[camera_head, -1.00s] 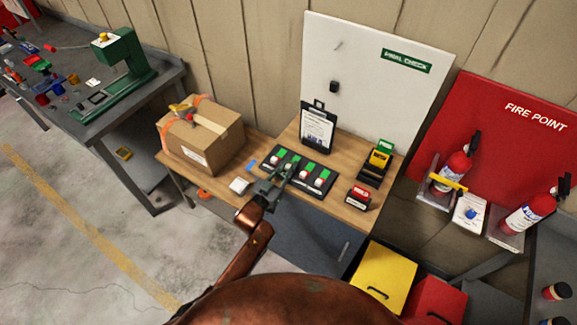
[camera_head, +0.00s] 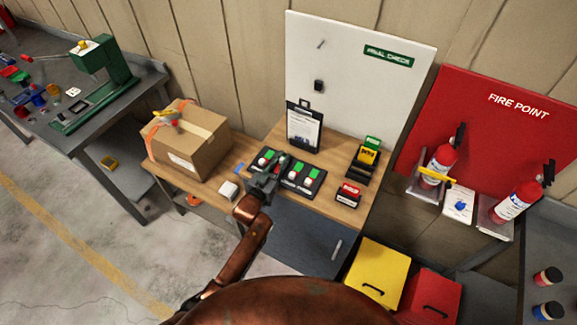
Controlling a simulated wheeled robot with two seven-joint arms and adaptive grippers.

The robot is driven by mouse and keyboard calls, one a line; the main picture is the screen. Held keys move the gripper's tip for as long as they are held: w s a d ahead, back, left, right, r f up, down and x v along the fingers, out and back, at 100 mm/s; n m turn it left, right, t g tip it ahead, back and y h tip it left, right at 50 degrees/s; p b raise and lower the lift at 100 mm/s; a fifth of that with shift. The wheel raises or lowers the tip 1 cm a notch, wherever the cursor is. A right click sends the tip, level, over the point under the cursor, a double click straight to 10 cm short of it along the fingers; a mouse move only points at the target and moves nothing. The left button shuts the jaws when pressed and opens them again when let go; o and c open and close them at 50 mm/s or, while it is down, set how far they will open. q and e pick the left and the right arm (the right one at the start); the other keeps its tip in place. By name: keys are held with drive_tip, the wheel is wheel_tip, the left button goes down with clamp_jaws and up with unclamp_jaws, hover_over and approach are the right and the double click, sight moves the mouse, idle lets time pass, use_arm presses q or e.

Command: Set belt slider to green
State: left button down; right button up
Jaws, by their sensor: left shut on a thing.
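The dark control panel (camera_head: 318,184) lies on the wooden bench top. It has several slider tracks with green patches at their upper ends, some red, and pale knobs. The labels are too small to read, so I cannot tell which slider is the belt one. My left gripper (camera_head: 268,178) reaches in from below over the left half of the panel. It is shut on a slider knob there, and its fingers hide that knob and its exact place on the track. My right gripper is not in view.
A red-and-black stamp-like item (camera_head: 348,194) and a black holder with yellow cards (camera_head: 364,163) stand to the right.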

use_arm(q)
drive_tip(key=shift+d, duration=0.15)
drive_tip(key=c, duration=1.8)
unclamp_jaws()
drive_tip(key=shift+w, duration=0.1)
drive_tip(key=shift+c, duration=0.2)
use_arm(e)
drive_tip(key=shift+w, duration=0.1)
use_arm(q)
drive_tip(key=shift+s, duration=0.2)
drive_tip(key=v, duration=1.1)
drive_tip(key=shift+s+a, duration=0.25)
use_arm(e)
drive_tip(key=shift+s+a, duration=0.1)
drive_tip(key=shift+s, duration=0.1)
use_arm(q)
drive_tip(key=shift+d, duration=0.1)
